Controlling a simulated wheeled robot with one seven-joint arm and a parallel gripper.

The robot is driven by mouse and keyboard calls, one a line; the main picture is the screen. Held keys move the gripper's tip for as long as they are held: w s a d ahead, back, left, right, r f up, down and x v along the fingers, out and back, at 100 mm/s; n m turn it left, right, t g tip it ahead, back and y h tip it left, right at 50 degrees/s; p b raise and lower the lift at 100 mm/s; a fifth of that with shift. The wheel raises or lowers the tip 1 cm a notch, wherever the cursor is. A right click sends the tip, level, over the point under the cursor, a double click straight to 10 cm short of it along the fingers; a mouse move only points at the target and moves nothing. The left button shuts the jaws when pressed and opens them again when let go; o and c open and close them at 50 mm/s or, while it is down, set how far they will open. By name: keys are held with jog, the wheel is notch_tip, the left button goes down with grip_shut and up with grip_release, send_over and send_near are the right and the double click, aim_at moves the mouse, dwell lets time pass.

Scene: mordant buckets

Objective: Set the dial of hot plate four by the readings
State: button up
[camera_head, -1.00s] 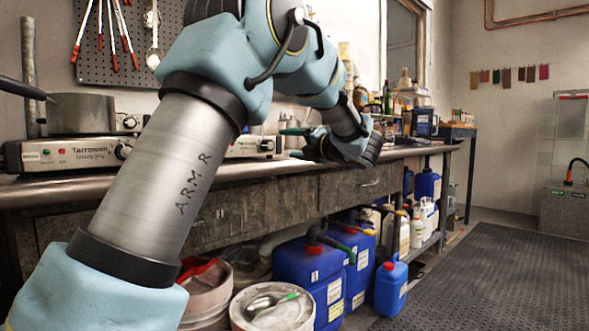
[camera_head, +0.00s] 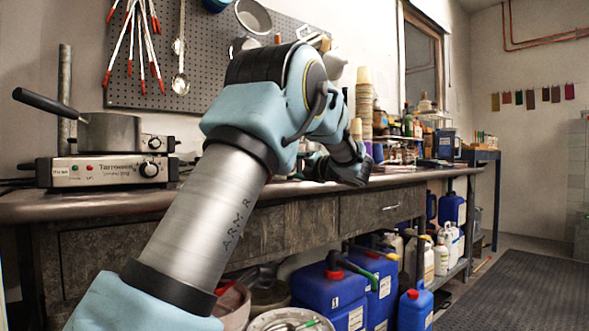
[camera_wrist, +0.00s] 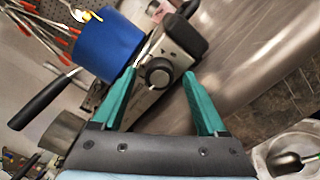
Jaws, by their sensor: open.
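In the wrist view, a hot plate front (camera_wrist: 150,98) carries a round dark dial (camera_wrist: 158,72) with a pale pointer mark. A blue pot (camera_wrist: 105,45) stands on this plate. My gripper (camera_wrist: 158,76) is open, its green fingers appearing on either side of the dial; I cannot tell whether they touch it. The plate's number and reading are not legible. In the head view, a hot plate (camera_head: 105,172) with a dial (camera_head: 149,169) and a steel saucepan (camera_head: 110,132) stands at the left of the bench. My arm hides the bench behind it, and the fingertips are not clear there.
The bench top (camera_head: 60,205) runs along the wall under a pegboard (camera_head: 215,60) with hanging tools. Stacked cups (camera_head: 364,100) and bottles stand further right. Blue canisters (camera_head: 330,290) and buckets sit below. The dark floor mat (camera_head: 525,290) is clear.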

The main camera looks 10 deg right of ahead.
jog(key=shift+c, duration=0.2)
grip_shut()
dwell(0.5)
